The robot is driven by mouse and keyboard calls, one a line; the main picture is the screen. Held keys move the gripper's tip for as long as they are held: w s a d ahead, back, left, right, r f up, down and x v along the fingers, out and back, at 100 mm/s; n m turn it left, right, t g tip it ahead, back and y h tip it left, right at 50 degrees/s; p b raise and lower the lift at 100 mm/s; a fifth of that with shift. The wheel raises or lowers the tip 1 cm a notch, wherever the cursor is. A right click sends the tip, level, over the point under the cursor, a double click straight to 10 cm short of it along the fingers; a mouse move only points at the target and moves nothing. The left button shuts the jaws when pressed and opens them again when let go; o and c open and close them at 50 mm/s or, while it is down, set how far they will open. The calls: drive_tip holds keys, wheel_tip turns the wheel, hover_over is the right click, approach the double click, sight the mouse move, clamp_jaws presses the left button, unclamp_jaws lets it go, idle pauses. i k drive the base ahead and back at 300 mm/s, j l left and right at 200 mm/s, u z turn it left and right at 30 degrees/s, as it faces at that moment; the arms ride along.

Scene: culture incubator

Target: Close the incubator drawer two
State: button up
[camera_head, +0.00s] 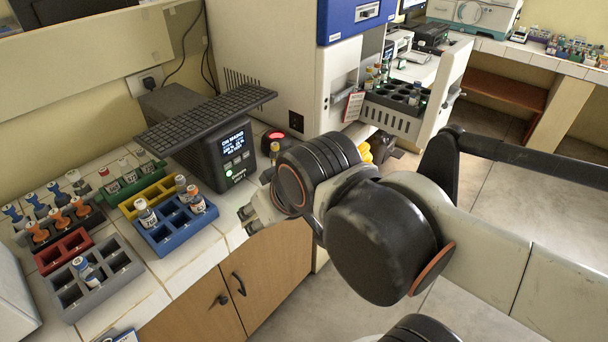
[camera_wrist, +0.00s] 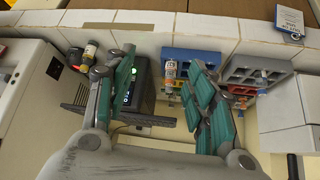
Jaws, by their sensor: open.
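The white incubator (camera_head: 262,50) with a blue upper front (camera_head: 352,18) stands at the back centre. A drawer (camera_head: 446,88) is pulled out to the right below the blue front. It carries a dark rack (camera_head: 405,96) with round holes and a few vials. I cannot read a drawer number. My gripper (camera_head: 252,212) is over the counter's front edge, left of and apart from the drawer, partly hidden by my wrist. In the wrist view my gripper (camera_wrist: 163,62) has its green-padded fingers spread, with nothing held between them. The drawer is not clearly visible there.
A black device with a lit screen (camera_head: 232,142) stands on the counter. Blue (camera_head: 168,236), grey (camera_head: 112,262), yellow (camera_head: 143,192) and red (camera_head: 62,250) racks are left of my gripper. Open floor (camera_head: 490,185) lies right.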

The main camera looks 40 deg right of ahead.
sight(385, 108)
drive_tip(key=z, duration=1)
drive_tip(key=i+l+z, duration=0.2)
drive_tip(key=l, duration=0.2)
drive_tip(key=l+z, duration=0.15)
drive_tip(key=l, duration=0.25)
drive_tip(key=i+l+z, duration=0.2)
drive_tip(key=l, duration=0.15)
drive_tip(key=i+l, duration=0.1)
drive_tip(key=k+j, duration=0.1)
